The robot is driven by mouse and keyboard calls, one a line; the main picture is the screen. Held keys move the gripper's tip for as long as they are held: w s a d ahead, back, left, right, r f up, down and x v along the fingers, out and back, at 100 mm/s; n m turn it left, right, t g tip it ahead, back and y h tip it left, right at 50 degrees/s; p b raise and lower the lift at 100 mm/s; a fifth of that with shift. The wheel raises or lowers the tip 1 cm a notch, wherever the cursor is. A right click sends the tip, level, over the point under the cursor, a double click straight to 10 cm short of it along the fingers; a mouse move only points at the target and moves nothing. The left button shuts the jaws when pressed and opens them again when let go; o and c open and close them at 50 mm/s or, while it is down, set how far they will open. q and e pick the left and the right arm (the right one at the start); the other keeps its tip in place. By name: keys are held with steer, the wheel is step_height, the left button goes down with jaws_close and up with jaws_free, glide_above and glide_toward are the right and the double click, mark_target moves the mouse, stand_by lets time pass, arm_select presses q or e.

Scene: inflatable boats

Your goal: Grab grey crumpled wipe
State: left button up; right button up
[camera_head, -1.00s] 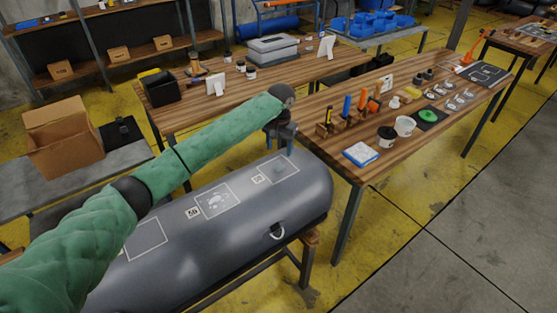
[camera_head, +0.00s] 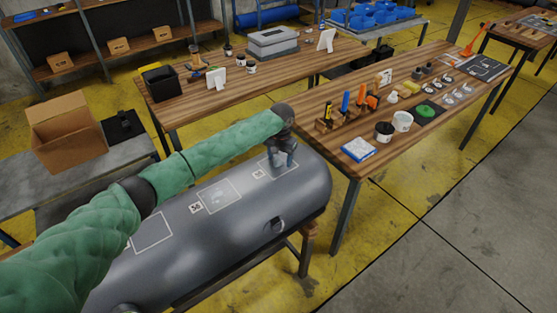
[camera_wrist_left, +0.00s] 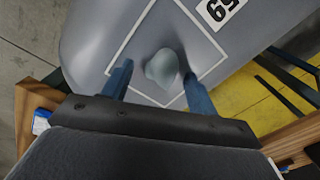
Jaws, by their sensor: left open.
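The grey crumpled wipe (camera_wrist_left: 161,69) sits on the grey inflatable tube (camera_wrist_left: 95,40), inside a white outlined square, in the left wrist view. My left gripper (camera_wrist_left: 158,85) is open, with one blue finger on each side of the wipe. I cannot tell if the fingers touch it. In the head view my left gripper (camera_head: 283,160) is down at the far end of the tube (camera_head: 240,235), over the end square, and hides the wipe there. My right gripper is not in view.
A wooden table (camera_head: 340,110) with bottles, cups and a blue-white pack (camera_head: 358,149) stands just right of the tube's end. Another wooden table (camera_head: 200,115) stands behind. A cardboard box (camera_head: 67,130) is at the left.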

arm_select(q)
steer(key=shift+f, duration=0.1)
steer(key=shift+c, duration=0.2)
steer(key=c, duration=1)
